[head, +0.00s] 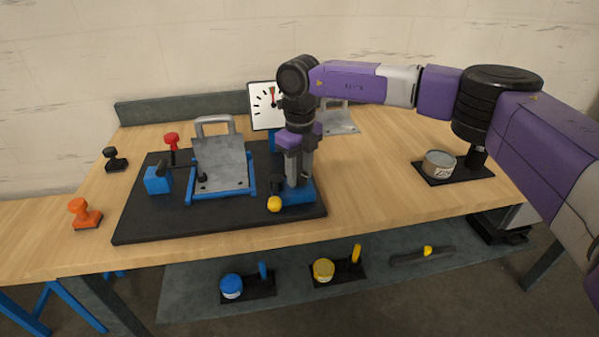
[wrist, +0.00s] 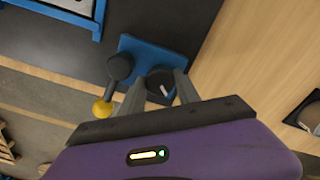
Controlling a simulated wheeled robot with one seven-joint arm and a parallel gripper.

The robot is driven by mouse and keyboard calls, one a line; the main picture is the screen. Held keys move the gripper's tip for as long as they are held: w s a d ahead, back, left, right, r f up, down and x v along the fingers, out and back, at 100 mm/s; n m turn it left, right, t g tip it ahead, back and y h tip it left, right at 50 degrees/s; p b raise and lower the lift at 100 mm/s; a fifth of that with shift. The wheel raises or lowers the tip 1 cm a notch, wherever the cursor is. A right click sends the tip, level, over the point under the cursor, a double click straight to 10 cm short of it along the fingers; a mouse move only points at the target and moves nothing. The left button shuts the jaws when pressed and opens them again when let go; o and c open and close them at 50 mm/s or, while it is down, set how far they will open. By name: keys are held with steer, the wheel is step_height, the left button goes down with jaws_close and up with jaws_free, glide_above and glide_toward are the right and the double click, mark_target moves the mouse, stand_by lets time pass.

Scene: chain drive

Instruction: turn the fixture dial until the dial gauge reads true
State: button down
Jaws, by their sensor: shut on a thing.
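The fixture dial (wrist: 161,84) is a dark round knob with a white mark, on a blue base (wrist: 143,52) in the wrist view. My gripper (wrist: 160,93) is shut on the dial, one finger on each side. In the head view my gripper (head: 295,181) points down at the blue base (head: 303,196) and hides most of the dial. The dial gauge (head: 262,108) is a white square face with black ticks behind my wrist. Red and green show near its top; my arm covers its right part, and I cannot tell the exact reading.
A lever with a yellow ball (head: 274,204) stands close beside the dial. A grey plate (head: 220,163) with a handle sits in a blue frame on the black board (head: 150,226). A red-knobbed clamp (head: 171,139) is at left. The wooden table right of the board is clear up to a tin (head: 438,163).

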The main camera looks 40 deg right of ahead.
mark_target(300, 174)
steer(key=shift+n, duration=1.2)
steer(key=c, duration=1.1)
jaws_free()
steer(key=shift+c, duration=0.2)
steer(key=shift+r+b, duration=0.35)
steer(key=shift+r, duration=3.6)
